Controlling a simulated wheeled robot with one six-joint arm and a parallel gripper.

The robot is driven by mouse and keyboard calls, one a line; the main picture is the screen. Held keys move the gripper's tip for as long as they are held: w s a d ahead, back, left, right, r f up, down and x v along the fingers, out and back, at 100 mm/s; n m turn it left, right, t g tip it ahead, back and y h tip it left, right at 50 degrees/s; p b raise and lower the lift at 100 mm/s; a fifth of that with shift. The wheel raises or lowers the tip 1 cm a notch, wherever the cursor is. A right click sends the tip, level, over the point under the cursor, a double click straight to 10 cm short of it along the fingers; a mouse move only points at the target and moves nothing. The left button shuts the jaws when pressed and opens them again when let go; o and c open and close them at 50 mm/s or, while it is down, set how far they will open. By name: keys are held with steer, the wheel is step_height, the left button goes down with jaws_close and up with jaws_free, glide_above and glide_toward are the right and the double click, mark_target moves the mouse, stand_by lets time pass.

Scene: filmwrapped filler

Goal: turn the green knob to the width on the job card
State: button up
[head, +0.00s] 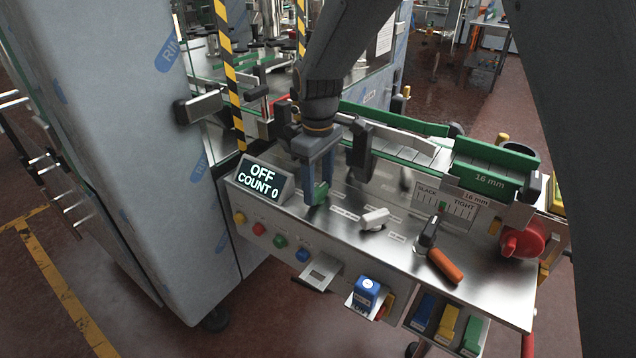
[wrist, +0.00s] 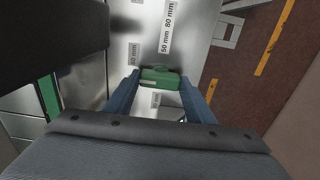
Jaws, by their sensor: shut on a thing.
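The green knob (head: 320,192) stands on the steel panel right of the display. In the wrist view the knob (wrist: 160,77) sits between the two blue fingers of my gripper (wrist: 161,88). My gripper (head: 316,187) points down from above and is shut on the knob. Width labels (wrist: 166,33) lie on the panel around the knob; 50 mm and 80 mm are readable, others are blurred or partly hidden. I cannot make out which label the knob points to. No job card is clearly identifiable.
A display (head: 262,178) reads OFF, COUNT 0. Coloured buttons (head: 280,241) line the front. A tall cabinet (head: 120,130) stands left.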

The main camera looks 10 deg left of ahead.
mark_target(318, 188)
steer(key=m+p, duration=0.1)
steer(key=m, duration=0.4)
steer(key=shift+r+m, duration=0.1)
steer(key=shift+m, duration=0.3)
stand_by(0.4)
steer(key=o, duration=1)
steer(key=shift+o, duration=0.2)
steer(key=shift+r+b, duration=0.85)
steer(key=shift+r, duration=3.05)
